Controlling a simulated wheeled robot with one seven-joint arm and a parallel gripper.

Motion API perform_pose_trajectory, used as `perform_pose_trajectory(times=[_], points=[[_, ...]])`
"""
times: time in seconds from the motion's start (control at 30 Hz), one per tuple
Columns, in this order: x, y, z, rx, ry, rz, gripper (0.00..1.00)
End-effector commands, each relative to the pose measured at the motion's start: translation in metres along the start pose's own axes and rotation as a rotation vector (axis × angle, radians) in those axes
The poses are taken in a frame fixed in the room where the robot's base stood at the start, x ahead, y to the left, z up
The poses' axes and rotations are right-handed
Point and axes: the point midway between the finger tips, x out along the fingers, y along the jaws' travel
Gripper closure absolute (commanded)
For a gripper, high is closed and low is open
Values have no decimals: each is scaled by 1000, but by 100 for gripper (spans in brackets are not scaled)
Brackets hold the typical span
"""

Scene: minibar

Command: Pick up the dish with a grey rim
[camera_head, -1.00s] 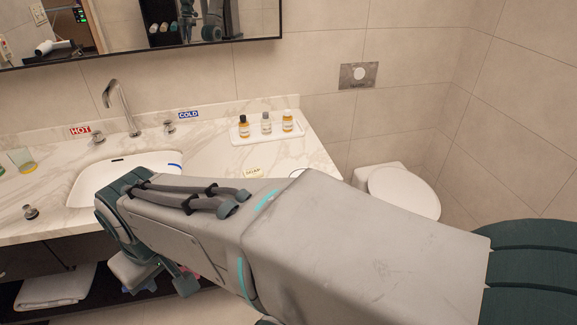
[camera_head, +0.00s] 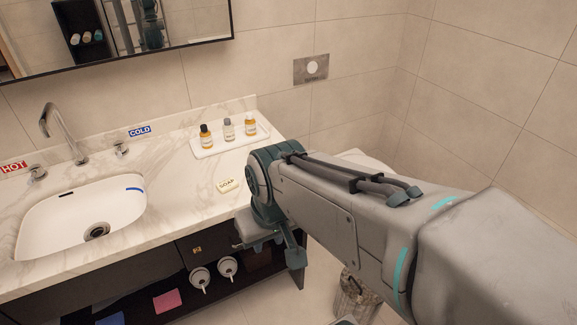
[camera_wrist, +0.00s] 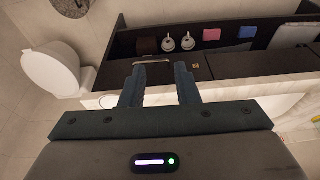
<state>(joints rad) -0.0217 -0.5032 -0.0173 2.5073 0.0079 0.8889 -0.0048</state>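My gripper (camera_wrist: 159,68) is at the right end of the counter, with its two dark fingers apart in the wrist view. A thin pale edge (camera_wrist: 153,62) shows between the fingertips. I cannot tell whether it is the dish's rim or a part of the cabinet. In the head view my arm covers the counter's right end, and no dish with a grey rim can be made out there.
A white tray (camera_head: 208,151) with three small bottles stands at the back of the counter, and soap (camera_head: 228,185) lies in front of it. The sink (camera_head: 60,215) is at the left. The toilet (camera_wrist: 50,70) shows in the wrist view.

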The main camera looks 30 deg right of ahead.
Motion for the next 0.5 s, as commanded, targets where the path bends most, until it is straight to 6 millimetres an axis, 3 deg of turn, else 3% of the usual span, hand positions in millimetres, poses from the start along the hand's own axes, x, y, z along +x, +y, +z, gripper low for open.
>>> perform_pose_trajectory(times=[0.17, 0.5], points=[[29, -13, -11, -31, -72, -70, 72], [121, -34, -22, -68, -242, -102, 72]])
